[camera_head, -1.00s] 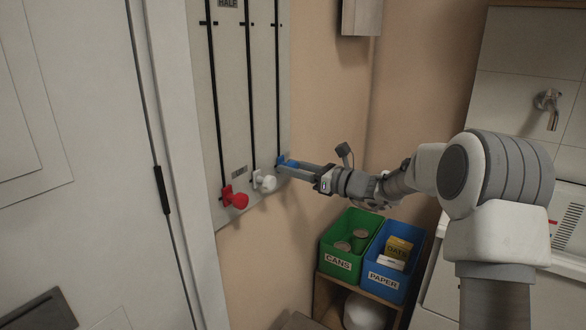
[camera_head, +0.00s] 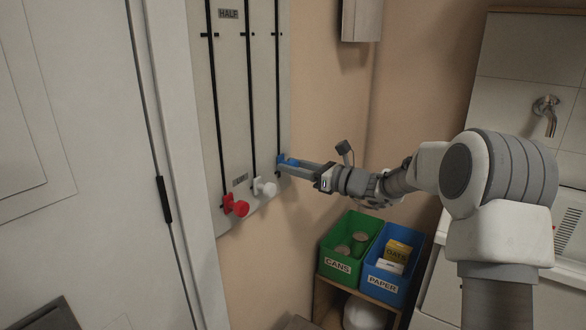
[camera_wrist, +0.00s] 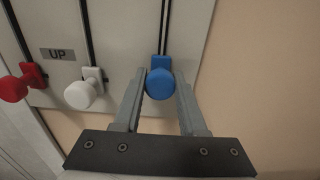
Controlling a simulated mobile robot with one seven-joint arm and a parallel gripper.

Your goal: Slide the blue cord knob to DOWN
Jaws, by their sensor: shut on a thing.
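The blue cord knob (camera_head: 289,161) sits on the rightmost dark track (camera_head: 278,100) of a pale wall panel (camera_head: 236,120), near its lower end and slightly higher than the other knobs. My gripper (camera_head: 285,165) reaches it from the right and is shut on it. In the wrist view the round blue knob (camera_wrist: 160,83) lies between my two grey fingers (camera_wrist: 162,90), with its bracket behind it.
A white knob (camera_head: 265,188) and a red knob (camera_head: 236,206) are on the tracks to the left. A HALF label (camera_head: 229,14) is higher up. Green CANS (camera_head: 337,266) and blue PAPER (camera_head: 384,280) bins stand below my arm. A grey box (camera_head: 361,18) hangs upper right.

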